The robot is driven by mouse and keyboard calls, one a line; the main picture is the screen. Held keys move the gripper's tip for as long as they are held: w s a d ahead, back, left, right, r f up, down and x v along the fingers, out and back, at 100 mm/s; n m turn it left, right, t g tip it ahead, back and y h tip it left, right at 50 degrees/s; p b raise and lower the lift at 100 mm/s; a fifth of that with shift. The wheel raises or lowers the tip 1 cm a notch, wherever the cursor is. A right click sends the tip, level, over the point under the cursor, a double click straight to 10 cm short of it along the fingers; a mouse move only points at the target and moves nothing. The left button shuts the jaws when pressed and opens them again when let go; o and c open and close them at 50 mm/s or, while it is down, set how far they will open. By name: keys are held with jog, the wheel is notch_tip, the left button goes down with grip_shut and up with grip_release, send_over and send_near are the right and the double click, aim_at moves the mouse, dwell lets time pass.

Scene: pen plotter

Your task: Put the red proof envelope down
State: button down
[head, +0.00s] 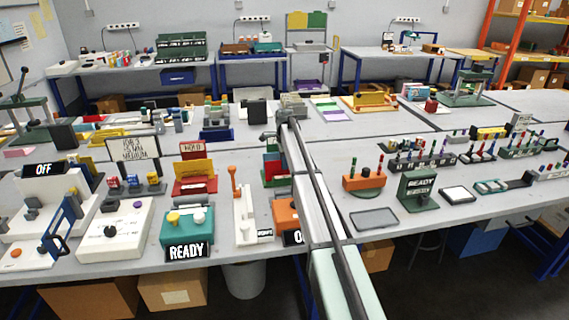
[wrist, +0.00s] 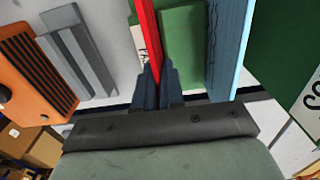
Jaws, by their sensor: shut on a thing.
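The red proof envelope (wrist: 145,30) is a thin upright red sheet seen edge-on at the top middle of the wrist view. My gripper (wrist: 157,82) is shut on its near end, with dark fingers on both sides. My fingertips are not clear there. Whether the envelope's lower edge touches anything is hidden.
In the wrist view a blue slab (wrist: 228,45) stands to the right, with a green board (wrist: 285,55) beyond it. A grey bracket (wrist: 78,60) and an orange slotted box (wrist: 35,80) are at left. A grey tray (head: 374,219) lies right of my arm.

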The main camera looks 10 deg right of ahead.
jog(key=c, duration=1.2)
grip_release()
jog(key=shift+f, duration=0.1)
jog(key=shift+c, duration=0.2)
notch_tip(320, 180, up, 12)
